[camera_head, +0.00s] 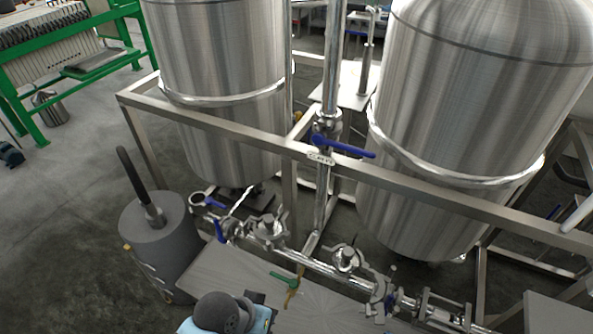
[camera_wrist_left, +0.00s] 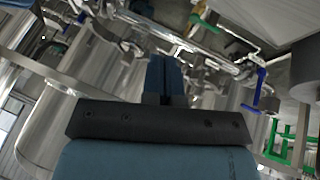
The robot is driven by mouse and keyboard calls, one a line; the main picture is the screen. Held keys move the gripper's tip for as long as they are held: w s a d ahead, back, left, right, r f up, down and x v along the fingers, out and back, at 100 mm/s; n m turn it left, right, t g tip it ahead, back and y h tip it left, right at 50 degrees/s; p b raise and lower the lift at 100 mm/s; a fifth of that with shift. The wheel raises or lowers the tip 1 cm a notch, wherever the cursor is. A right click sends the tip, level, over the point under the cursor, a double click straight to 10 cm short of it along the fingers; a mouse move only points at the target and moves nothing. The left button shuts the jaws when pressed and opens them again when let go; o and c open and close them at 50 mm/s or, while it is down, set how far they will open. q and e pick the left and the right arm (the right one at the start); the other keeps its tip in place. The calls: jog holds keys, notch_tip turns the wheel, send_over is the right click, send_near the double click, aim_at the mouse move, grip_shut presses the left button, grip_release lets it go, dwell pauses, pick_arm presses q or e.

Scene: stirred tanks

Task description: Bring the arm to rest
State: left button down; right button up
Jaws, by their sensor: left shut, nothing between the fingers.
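My left gripper (camera_wrist_left: 164,60) shows in the left wrist view, with its two blue fingers together and nothing between them. The fingers point at the steel pipework, and they touch nothing that I can make out. In the head view, a dark grey rounded part with light blue beside it is at the bottom edge and seems to be my left arm. The left fingers cannot be made out there. My right arm and gripper are not in view.
Two steel tanks (camera_head: 222,85) (camera_head: 470,120) stand behind a frame rail (camera_head: 225,133). Pipework (camera_head: 320,268) with a blue handle (camera_head: 343,147) and green handle (camera_head: 284,281) runs near the arm. A grey cylinder (camera_head: 160,225) with a black upright handle stands left.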

pick_arm(q)
jog(key=s+a+r+n+y, duration=0.1)
jog(key=s+a+r+y, duration=0.3)
jog(key=a, duration=0.6)
jog(key=s+a+r+n+y, duration=0.1)
jog(key=s+a+r, duration=0.3)
jog(key=s+a, duration=0.45)
jog(key=w+d+f+t+h, duration=0.1)
jog(key=w+d+f+t, duration=0.1)
jog(key=f, duration=0.5)
jog(key=w+d+f+t+h, duration=0.2)
jog(key=w+d+f+t, duration=0.1)
jog(key=w+f+t, duration=0.2)
jog(key=shift+w+f+m+t, duration=0.3)
jog(key=shift+w+f+m, duration=0.1)
jog(key=shift+f, duration=0.45)
jog(key=shift+d, duration=0.1)
